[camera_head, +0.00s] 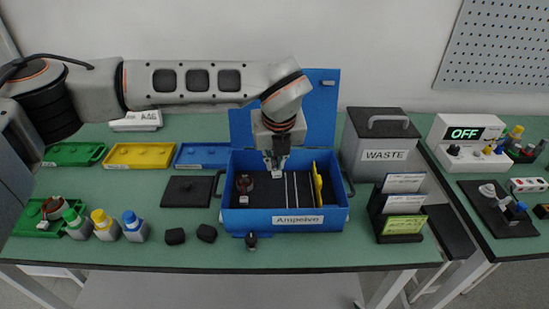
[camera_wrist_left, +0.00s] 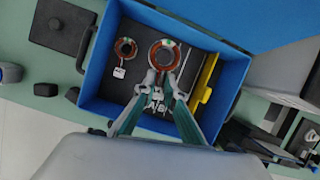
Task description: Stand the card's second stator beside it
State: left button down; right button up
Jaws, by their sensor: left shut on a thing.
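My left gripper (camera_head: 276,158) reaches down into the blue box (camera_head: 272,222) labelled Ampelvo. In the left wrist view its fingers (camera_wrist_left: 163,78) are shut on a copper-wound ring stator (camera_wrist_left: 154,53) with a small white tag. In the head view this stator is mostly hidden by the gripper. A second tagged stator (camera_wrist_left: 118,48) sits in the box to its left, apart from it; it shows dark in the head view (camera_head: 245,187). A third stator (camera_head: 52,206) is in the green tray at the front left. My right gripper is not in view.
Thin pale rods (camera_head: 287,190) and a yellow part (camera_head: 318,186) lie right of the gripper in the box. The lid (camera_head: 318,110) stands open behind. A card rack (camera_head: 400,238) and WASTE bin (camera_head: 378,140) are right; a black pad (camera_head: 188,191) and colour-capped bottles (camera_head: 104,226) are left.

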aim_at(275, 169)
pick_arm(q)
jog(key=shift+f+b, duration=0.85)
jog(key=shift+f, duration=1)
jog(key=shift+f+b, duration=0.35)
jog(key=shift+f, duration=0.45)
jog(key=shift+f+b, duration=0.6)
jog(key=shift+f, duration=1.15)
jog(key=shift+f, duration=0.3)
jog(key=shift+f, duration=0.2)
